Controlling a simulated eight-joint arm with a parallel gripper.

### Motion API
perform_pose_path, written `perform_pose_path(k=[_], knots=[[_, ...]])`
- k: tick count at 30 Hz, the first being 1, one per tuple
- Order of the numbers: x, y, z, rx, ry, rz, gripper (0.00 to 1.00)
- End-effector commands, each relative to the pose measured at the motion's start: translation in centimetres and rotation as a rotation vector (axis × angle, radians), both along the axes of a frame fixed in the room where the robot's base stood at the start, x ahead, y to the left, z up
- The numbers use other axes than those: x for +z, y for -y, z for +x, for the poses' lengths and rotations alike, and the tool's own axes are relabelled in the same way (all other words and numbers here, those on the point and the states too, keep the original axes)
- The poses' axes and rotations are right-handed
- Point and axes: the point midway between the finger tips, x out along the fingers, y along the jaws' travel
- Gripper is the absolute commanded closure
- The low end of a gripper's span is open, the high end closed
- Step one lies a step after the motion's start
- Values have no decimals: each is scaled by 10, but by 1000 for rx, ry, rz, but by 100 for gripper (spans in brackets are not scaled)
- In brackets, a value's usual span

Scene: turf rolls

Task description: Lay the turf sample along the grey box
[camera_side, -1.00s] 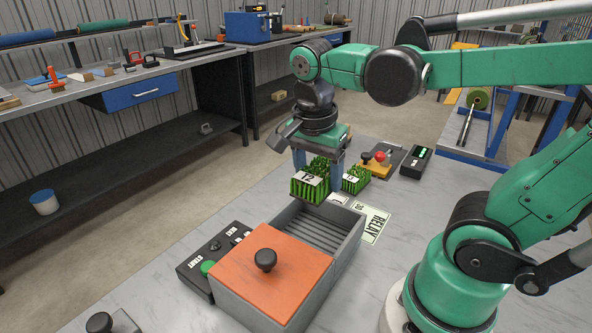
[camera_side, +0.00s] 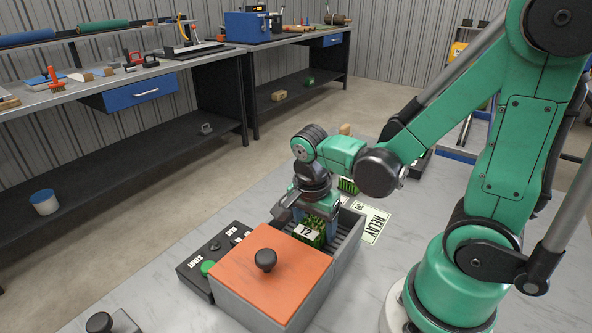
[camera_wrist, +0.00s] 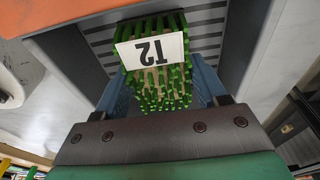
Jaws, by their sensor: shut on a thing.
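The turf sample (camera_side: 311,231) is a green grassy block with a white "T2" label. It also shows in the wrist view (camera_wrist: 158,82). My gripper (camera_side: 314,220) is shut on it, with a blue-grey finger on each side in the wrist view (camera_wrist: 165,88). The sample is inside the open part of the grey box (camera_side: 351,236), next to the orange lid. The box's ribbed floor shows beyond the sample in the wrist view (camera_wrist: 206,30). I cannot tell whether the sample touches the floor.
An orange lid (camera_side: 245,273) with a black knob covers the near part of the box. A control panel (camera_side: 200,262) with a green button stands left of it. A "RELAY" label (camera_side: 374,226) lies to the right. Another green turf piece (camera_side: 347,186) shows behind my gripper.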

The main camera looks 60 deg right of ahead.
Motion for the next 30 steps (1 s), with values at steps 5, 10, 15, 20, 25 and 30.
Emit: perform_pose_path(k=[5,10,15,20,25,30], knots=[[-1,0,0,0,0,0,93],[-3,0,0,0,0,0,93],[-4,0,0,0,0,0,3],[-4,0,0,0,0,0,3],[-3,0,0,0,0,0,3],[6,-1,0,0,0,0,3]])
